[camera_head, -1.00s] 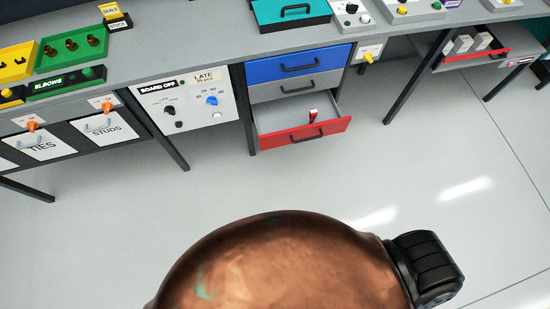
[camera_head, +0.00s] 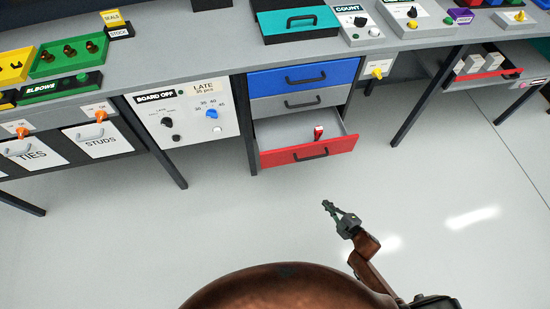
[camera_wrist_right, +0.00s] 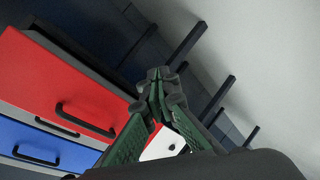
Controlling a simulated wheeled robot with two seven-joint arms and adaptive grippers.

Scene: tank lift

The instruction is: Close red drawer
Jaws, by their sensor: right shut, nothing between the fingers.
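The red drawer (camera_head: 309,152) is the lowest of a stack under the bench and is pulled out, with its inside showing. It has a black bar handle, and a small red and white item (camera_head: 319,132) lies in it. My right gripper (camera_head: 327,205) is shut and empty, in front of and below the drawer front, apart from it in the head view. In the right wrist view the red drawer front (camera_wrist_right: 60,75) is at the left, and the shut fingertips (camera_wrist_right: 154,74) are beside its edge; I cannot tell the gap. My left gripper is not in view.
A blue drawer (camera_head: 302,75) and a grey drawer (camera_head: 290,103) above are shut. A control panel (camera_head: 185,115) hangs to the left, and a bench leg (camera_head: 425,97) stands to the right. The floor in front is clear.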

